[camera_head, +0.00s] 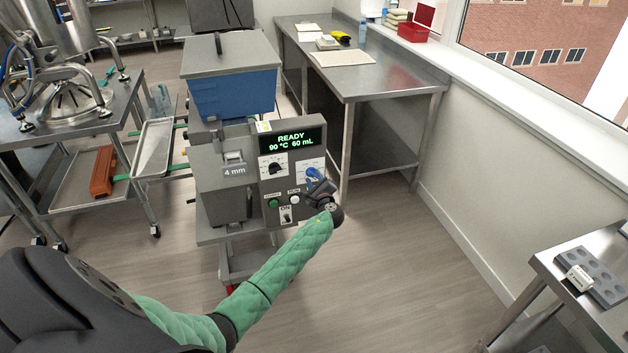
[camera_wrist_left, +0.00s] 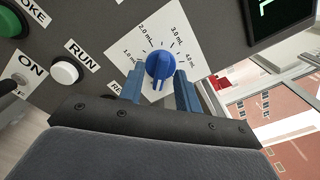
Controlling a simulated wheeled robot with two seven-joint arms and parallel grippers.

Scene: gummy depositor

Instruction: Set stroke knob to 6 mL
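The blue round knob (camera_wrist_left: 160,66) sits on a white dial plate (camera_wrist_left: 190,42) marked 1.0, 2.0, 3.0 and 4.0 mL in the left wrist view; no 6 mL mark is readable. I cannot tell its exact setting. My left gripper (camera_wrist_left: 158,80) is open, with one blue finger at each side of the knob and visible gaps between. The display (camera_head: 292,144) reads READY, 90 °C, 60 mL. My right gripper is out of view.
A black dial (camera_head: 274,168), a green button (camera_head: 273,203), a white RUN button (camera_head: 295,199) and an ON switch (camera_head: 286,214) are close by on the panel. A blue hopper (camera_head: 233,95) stands behind. Floor to the right is clear.

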